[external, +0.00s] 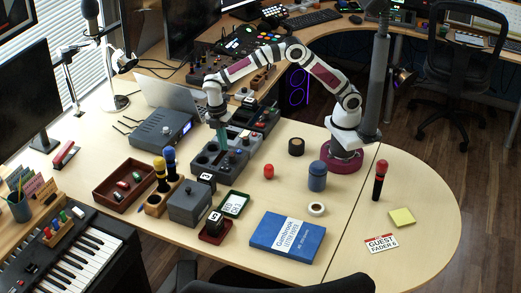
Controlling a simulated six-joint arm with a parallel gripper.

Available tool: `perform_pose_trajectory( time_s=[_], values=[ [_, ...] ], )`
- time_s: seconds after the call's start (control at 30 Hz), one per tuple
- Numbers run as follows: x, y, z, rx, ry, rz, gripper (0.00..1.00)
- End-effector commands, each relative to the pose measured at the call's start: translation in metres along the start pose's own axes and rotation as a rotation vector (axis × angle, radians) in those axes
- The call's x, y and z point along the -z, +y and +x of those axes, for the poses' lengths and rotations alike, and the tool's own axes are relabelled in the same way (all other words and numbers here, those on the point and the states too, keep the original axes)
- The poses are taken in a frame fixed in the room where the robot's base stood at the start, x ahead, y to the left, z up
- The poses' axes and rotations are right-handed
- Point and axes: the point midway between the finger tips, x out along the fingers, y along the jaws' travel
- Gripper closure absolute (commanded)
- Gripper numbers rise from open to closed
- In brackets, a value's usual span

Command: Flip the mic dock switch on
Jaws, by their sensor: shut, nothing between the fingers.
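A dark grey box with round recesses (205,162) stands mid-table and looks like the mic dock, though I cannot be sure. Its switch is too small to make out, so I cannot tell its position. My gripper (222,138) points down with teal fingers, shut and empty, at the back right part of this box. I cannot tell whether the fingertips touch it. They and my wrist hide part of the surface there.
A blue-screened receiver (158,131) stands to the left. A wooden block (156,206) holds upright microphones at the front left. A grey box (189,205) stands in front.

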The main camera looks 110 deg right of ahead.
Motion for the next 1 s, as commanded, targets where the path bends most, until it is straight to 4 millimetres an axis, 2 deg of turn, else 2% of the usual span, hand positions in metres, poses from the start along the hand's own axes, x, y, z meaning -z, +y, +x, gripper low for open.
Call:
perform_pose_trajectory(
  time_s=[0.2, 0.4, 1.0],
  values=[
    [0.0, -0.001, 0.047, 0.002, -0.001, 0.001, 1.0],
    [0.0, -0.001, 0.075, 0.002, -0.001, 0.001, 1.0],
    [0.0, -0.001, 0.086, 0.0, 0.0, 0.0, 1.0]
  ],
)
